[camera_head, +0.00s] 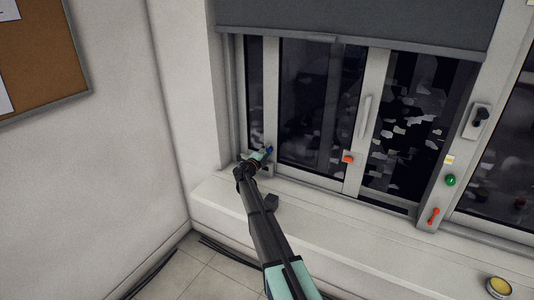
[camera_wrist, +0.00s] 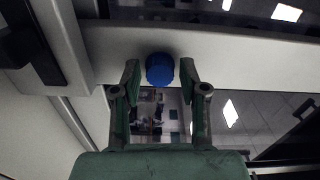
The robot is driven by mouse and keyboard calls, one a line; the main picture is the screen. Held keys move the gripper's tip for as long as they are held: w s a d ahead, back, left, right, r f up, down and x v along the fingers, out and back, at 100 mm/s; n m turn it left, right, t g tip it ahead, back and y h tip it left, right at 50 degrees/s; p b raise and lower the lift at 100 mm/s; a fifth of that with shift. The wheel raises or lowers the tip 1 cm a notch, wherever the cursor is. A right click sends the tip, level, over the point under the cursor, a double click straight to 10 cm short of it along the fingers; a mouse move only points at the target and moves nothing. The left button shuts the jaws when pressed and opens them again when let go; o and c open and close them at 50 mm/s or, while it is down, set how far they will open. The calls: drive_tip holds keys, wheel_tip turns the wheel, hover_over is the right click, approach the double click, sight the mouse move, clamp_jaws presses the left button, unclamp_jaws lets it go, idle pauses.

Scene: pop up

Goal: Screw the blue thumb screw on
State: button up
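The blue thumb screw (camera_wrist: 160,69) is a round, ribbed blue knob on a pale window frame bar (camera_wrist: 220,52) in the wrist view. My gripper (camera_wrist: 161,73) has one finger on each side of the screw, with a narrow gap showing on both sides. It is open, and the fingertips are level with the knob. In the head view the blue screw (camera_head: 268,150) shows small at the lower left of the window. My gripper (camera_head: 258,157) is right beside it there, and its fingers are too small to make out. The screw's shaft is hidden behind its head.
A red-orange knob (camera_head: 348,158) sits on the middle window bar. A green button (camera_head: 451,180), a red lever (camera_head: 434,216) and a black handle (camera_head: 481,117) are on the right post. A yellow-topped tin (camera_head: 499,286) stands lower right. The sill (camera_head: 330,215) is mostly clear.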

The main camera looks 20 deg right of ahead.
drive_tip(key=shift+s+d+p, duration=0.2)
drive_tip(key=shift+d+p, duration=0.05)
drive_tip(key=shift+p, duration=0.25)
idle(0.4)
